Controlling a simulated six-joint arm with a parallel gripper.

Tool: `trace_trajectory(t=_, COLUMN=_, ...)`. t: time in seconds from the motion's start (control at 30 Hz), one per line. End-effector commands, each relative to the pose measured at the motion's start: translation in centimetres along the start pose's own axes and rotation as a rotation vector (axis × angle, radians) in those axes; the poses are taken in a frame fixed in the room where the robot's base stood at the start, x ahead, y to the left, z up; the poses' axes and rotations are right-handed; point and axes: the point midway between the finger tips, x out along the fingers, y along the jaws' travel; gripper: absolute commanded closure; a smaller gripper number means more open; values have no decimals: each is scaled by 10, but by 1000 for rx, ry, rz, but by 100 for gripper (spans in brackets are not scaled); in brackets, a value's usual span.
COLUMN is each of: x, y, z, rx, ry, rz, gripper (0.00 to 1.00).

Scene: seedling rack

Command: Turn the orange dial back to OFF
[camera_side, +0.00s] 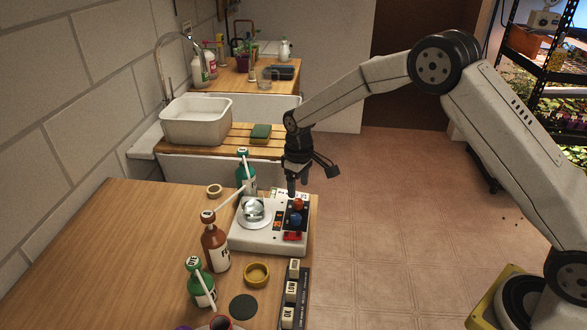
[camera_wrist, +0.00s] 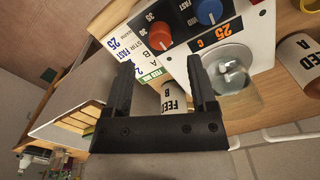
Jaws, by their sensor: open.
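The orange dial (camera_side: 298,204) is on the dark control panel of a white stirrer unit (camera_side: 262,239), near the table's right edge. The blue dial (camera_side: 296,219) sits beside it, nearer the camera. My gripper (camera_side: 292,190) points down just above the orange dial. In the wrist view the orange dial (camera_wrist: 158,36) lies beyond and between the fingertips of my open gripper (camera_wrist: 160,62). The jaws are apart and hold nothing. A "30" is printed near the dial. I cannot clearly read its pointer setting, and no OFF mark is legible.
A glass vessel (camera_side: 254,208) stands on the unit's round plate. A green bottle (camera_side: 245,180) stands behind, and a brown bottle (camera_side: 214,245) stands left. A red switch (camera_side: 292,236) is near the dials. The table's left part is clear.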

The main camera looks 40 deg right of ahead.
Motion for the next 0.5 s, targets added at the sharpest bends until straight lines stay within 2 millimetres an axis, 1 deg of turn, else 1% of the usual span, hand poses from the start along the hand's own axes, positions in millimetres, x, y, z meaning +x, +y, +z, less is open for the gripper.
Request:
trace_trajectory(t=0.03, x=-8, y=0, z=0, rx=0, ry=3, rz=1, gripper=27)
trace_trajectory(t=0.2, x=-23, y=0, z=0, rx=0, ry=2, rz=1, gripper=27)
trace_trajectory(t=0.33, x=-28, y=0, z=0, rx=0, ry=0, rz=0, gripper=27)
trace_trajectory(t=0.5, x=-28, y=0, z=0, rx=0, ry=0, rz=0, gripper=27)
